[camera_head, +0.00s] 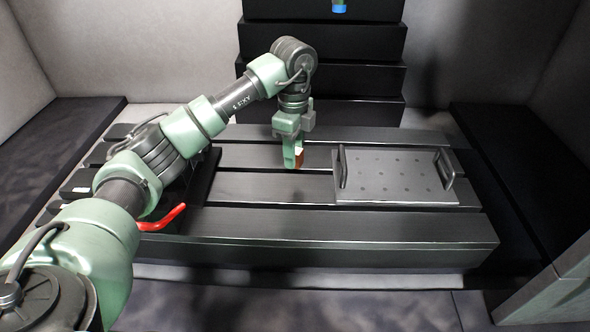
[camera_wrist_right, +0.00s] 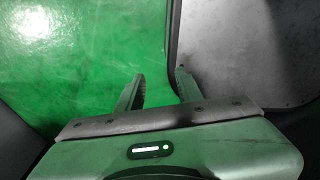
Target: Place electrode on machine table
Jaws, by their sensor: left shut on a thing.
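The machine table (camera_head: 330,222) is a dark slotted slab in the middle of the head view. My left gripper (camera_head: 298,163) points down over it, left of the perforated plate. It is shut on a small copper-brown piece, apparently the electrode (camera_head: 300,160), mostly hidden by the fingers. Whether the piece touches the table I cannot tell. My right gripper (camera_wrist_right: 160,90) shows in the right wrist view, its two fingers apart with nothing between them, over a green floor.
A grey perforated plate (camera_head: 392,172) with two handles lies on the table's right part. A red handle (camera_head: 165,220) sticks out at the left, near my left arm. A dark stepped column (camera_head: 320,45) stands behind, with a blue-tipped part (camera_head: 339,8) at the top. The table's front strip is clear.

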